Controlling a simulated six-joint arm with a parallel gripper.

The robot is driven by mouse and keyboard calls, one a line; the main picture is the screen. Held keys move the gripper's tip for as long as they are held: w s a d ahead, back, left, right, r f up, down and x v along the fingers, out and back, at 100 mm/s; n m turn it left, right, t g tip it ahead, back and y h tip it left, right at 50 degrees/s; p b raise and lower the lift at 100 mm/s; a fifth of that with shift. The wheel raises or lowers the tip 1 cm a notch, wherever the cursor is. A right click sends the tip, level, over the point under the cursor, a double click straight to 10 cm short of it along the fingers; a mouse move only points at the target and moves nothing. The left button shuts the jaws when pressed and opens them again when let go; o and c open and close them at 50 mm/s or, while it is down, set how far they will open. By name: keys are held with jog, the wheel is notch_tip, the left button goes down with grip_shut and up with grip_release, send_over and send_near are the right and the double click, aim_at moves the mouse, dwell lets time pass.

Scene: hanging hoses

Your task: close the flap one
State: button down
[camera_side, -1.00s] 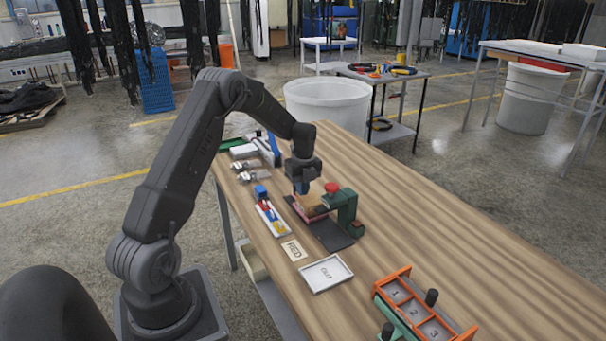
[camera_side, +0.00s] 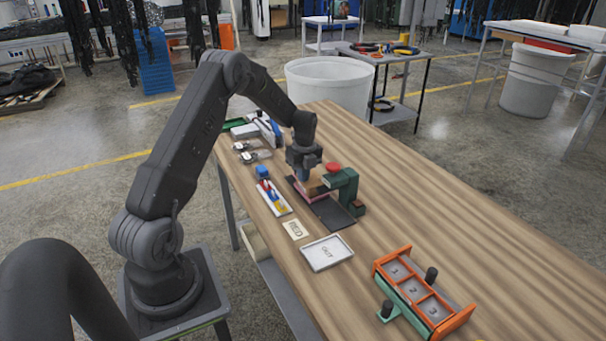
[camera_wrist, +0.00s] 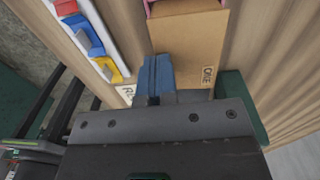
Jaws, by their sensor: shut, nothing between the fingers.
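A tan cardboard box flap printed ONE (camera_wrist: 187,48) fills the upper middle of the wrist view. The cardboard box (camera_side: 314,187) shows small in the side view, beside a green stand, partly hidden by my gripper. My gripper (camera_side: 303,174) is low at the box's left side, fingers pointing down. In the wrist view its blue fingers (camera_wrist: 156,62) are shut with nothing between them and overlap the flap's left edge. I cannot tell whether they touch it. A pink-red edge shows at the flap's far end.
The green stand (camera_side: 346,186) with a red knob is close on the right. A dark mat (camera_side: 330,212) lies in front. A white rack of coloured pieces (camera_side: 272,196) is at left. An OUT tray (camera_side: 327,253), RED card (camera_side: 296,230) and orange numbered tray (camera_side: 413,286) lie nearer.

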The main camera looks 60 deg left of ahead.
jog(key=shift+s+d+f, duration=0.1)
jog(key=shift+s+f, duration=0.15)
jog(key=shift+f, duration=0.05)
notch_tip(320, 180, up, 15)
jog(key=d+r+n, duration=0.3)
jog(key=d+r, duration=0.2)
jog(key=d, duration=0.2)
jog(key=s+d+r+n+t+y, duration=0.15)
jog(key=s+d+r+n, duration=0.35)
jog(key=d, duration=0.5)
jog(key=s+d+n+t+h, duration=0.1)
jog(key=s+d+n+t, duration=0.3)
jog(key=s+d+n, duration=0.6)
jog(key=s+d, duration=0.4)
jog(key=s, duration=0.3)
